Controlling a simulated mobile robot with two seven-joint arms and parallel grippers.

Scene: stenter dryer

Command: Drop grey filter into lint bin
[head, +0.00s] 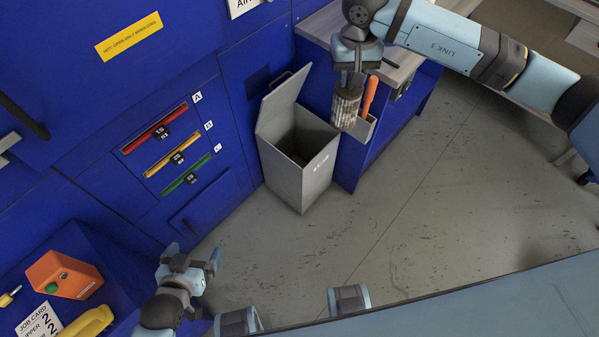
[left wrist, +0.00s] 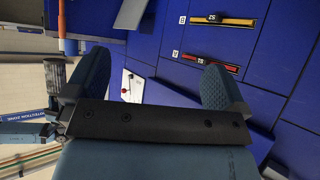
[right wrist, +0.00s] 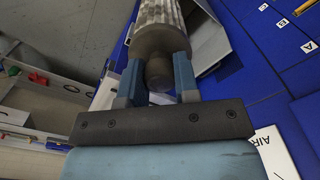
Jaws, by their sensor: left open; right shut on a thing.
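The grey filter (head: 346,108) is a ribbed, dusty cylinder. My right gripper (head: 347,80) is shut on its knob end, and the filter hangs below it; in the right wrist view the filter (right wrist: 160,32) extends away from the fingers (right wrist: 156,78). The lint bin (head: 312,178) is a grey box on the floor with its lid (head: 284,103) tilted up and its dark mouth open. In the head view the filter is right of the bin's mouth, in front of the bench side. My left gripper (head: 190,268) is open and empty at lower left, away from the bin.
A tool with an orange handle (head: 369,96) stands in a grey holder (head: 363,128) beside the filter. Blue machine panels carry red, yellow and green slots (head: 185,177). A bench (head: 400,62) stands behind. Open grey floor (head: 420,200) lies at right.

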